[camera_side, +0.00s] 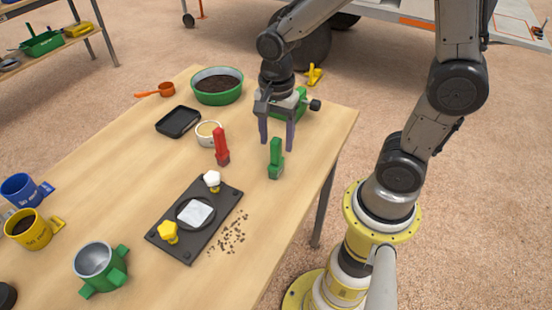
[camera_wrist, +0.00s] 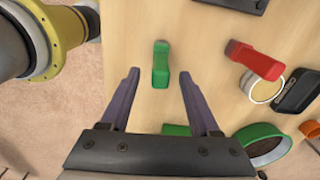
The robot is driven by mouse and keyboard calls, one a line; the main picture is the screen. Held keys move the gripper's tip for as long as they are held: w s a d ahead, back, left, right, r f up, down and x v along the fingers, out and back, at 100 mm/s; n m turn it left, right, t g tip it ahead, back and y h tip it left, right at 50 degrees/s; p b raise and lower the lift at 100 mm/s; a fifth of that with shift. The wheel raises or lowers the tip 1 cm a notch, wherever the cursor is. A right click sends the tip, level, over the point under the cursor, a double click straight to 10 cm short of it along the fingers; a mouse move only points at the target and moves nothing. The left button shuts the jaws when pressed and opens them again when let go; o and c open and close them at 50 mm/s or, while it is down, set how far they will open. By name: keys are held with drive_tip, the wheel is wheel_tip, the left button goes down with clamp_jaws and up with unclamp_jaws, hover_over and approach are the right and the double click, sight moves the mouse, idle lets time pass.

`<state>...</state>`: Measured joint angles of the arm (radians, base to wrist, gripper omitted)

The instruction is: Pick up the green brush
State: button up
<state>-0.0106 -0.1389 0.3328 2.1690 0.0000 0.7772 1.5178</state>
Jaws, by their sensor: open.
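The green brush (camera_side: 276,160) stands upright on the wooden table near its right edge. In the wrist view the green brush (camera_wrist: 160,64) lies ahead of and between the two fingers, seen from above. My gripper (camera_side: 277,147) is open and empty, pointing down. In the side view its fingers are close to the top of the green brush. In the wrist view my gripper (camera_wrist: 158,76) has a finger on each side, with clear gaps to the brush. I cannot tell the exact height of the fingertips over it.
A red brush (camera_side: 221,147) stands left of the green one, near a cream cup (camera_side: 208,140). A black plate (camera_side: 158,237) with knobs and spilled soil (camera_side: 232,232) lie in front. A green tool (camera_side: 300,104) is behind my gripper. The table's right edge is close.

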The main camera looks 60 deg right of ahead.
sight(276, 150)
drive_tip(key=shift+f, duration=2)
clamp_jaws()
